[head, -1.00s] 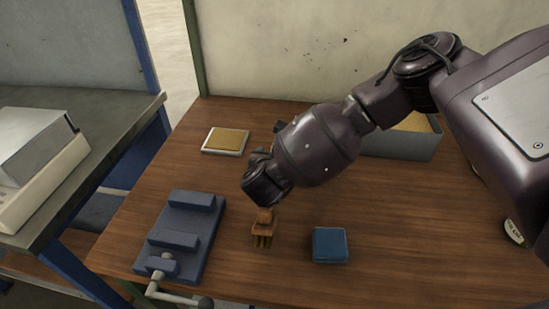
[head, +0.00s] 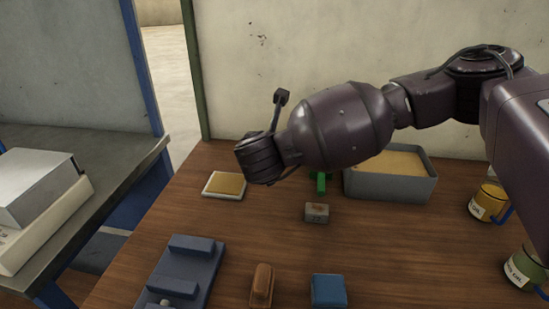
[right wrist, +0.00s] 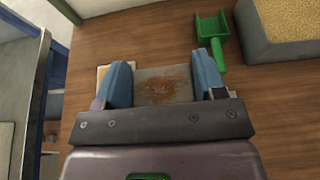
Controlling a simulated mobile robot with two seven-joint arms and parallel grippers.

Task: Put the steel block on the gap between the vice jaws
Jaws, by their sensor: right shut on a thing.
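The steel block (right wrist: 163,88), grey with rusty marks, sits between the two blue fingers of my right gripper (right wrist: 162,78) in the right wrist view. The gripper is shut on it. In the head view my right gripper (head: 258,160) is above the table's far left part, and its fingers and the held block are hidden behind the wrist. The blue vice (head: 185,268) lies at the table's near left, its lower part cut off by the frame edge. The gripper is beyond the vice, apart from it. My left gripper is not in view.
A small grey rust-marked block (head: 317,212) lies near a green scoop (head: 320,182) and a grey tray of grains (head: 390,188). A pale-edged yellow pad (head: 224,185), brown brush (head: 262,285) and blue box (head: 328,291) lie around. Mugs (head: 488,202) stand right.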

